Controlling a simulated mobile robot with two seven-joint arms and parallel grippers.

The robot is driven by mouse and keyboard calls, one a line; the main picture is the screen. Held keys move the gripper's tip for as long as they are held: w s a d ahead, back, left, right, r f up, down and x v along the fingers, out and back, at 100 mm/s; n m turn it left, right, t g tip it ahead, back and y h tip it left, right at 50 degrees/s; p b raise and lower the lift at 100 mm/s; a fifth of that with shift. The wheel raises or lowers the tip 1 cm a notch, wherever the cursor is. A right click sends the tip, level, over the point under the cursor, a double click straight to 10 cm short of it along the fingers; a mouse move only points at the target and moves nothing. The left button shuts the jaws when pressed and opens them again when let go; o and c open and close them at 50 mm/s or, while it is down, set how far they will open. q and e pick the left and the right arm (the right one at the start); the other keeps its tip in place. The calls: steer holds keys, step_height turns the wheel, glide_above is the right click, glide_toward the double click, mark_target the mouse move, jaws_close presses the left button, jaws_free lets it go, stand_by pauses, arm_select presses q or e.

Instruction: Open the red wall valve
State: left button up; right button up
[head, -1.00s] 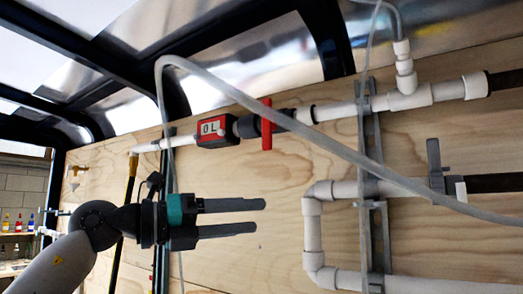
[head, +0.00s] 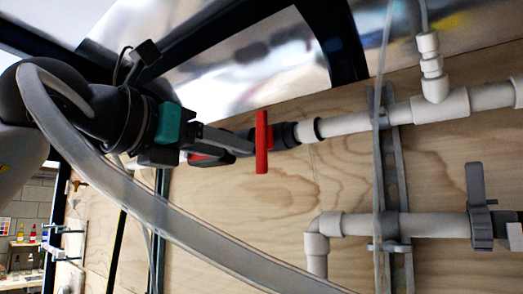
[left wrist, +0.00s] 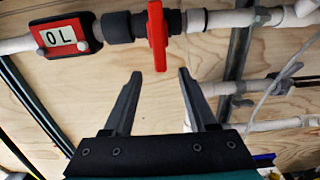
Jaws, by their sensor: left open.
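The red valve handle (head: 262,143) stands upright across a white pipe on the wooden wall. It also shows in the left wrist view (left wrist: 157,38). My left gripper (head: 240,145) is in from the left, its fingers overlapping the pipe just left of the handle in the head view. In the left wrist view the gripper (left wrist: 160,72) is open and empty, with a fingertip on either side of the handle's lower end. Whether the fingers touch the handle cannot be told. My right gripper is in neither view.
A red meter reading "0L" (left wrist: 61,36) sits on the same pipe, left of the valve. A grey valve handle (head: 478,200) is on a lower pipe. A clear hose (head: 190,232) crosses in front of the wall. Vertical grey rails (head: 396,170) carry the pipes.

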mark_target(260, 157)
arm_select(q)
steer(key=p+x, duration=0.3)
steer(key=x, duration=0.6)
steer(key=shift+w+d, duration=0.15)
steer(key=shift+w, duration=0.15)
steer(key=shift+c, duration=0.3)
jaws_close()
stand_by(0.6)
